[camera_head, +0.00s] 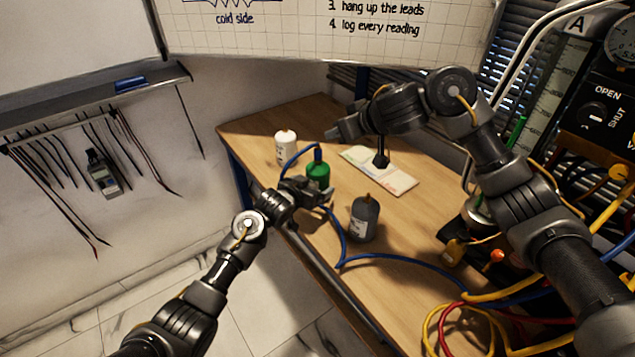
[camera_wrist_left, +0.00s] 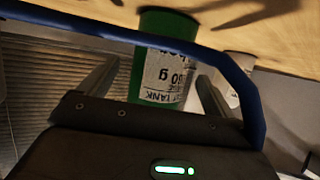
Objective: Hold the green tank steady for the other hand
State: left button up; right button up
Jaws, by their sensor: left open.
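The green tank (camera_head: 318,170) stands upright on the wooden table, with a blue hose (camera_head: 343,233) at its top. My left gripper (camera_head: 322,191) is low at the near side of the tank and is open. In the left wrist view the green tank (camera_wrist_left: 160,75), with a white label, shows between the two spread fingers. A gap shows on each side, more clearly on the left; contact cannot be seen. My right gripper (camera_head: 338,131) is above the table, right of and higher than the tank; its jaws are too small to read.
A white bottle (camera_head: 285,150) stands left of the tank, and a dark grey tank (camera_head: 365,222) stands to the right and nearer. A printed card (camera_head: 396,181) with a black upright piece (camera_head: 381,159) lies behind. The blue hose crosses the left wrist view. Coloured cables (camera_head: 470,320) crowd the right.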

aim_at(318, 181)
pick_arm(q)
jog(key=shift+x, duration=2.15)
jog(key=c, duration=1.6)
jog(key=o, duration=0.9)
jog(key=c, duration=0.6)
jog(key=shift+o, duration=0.2)
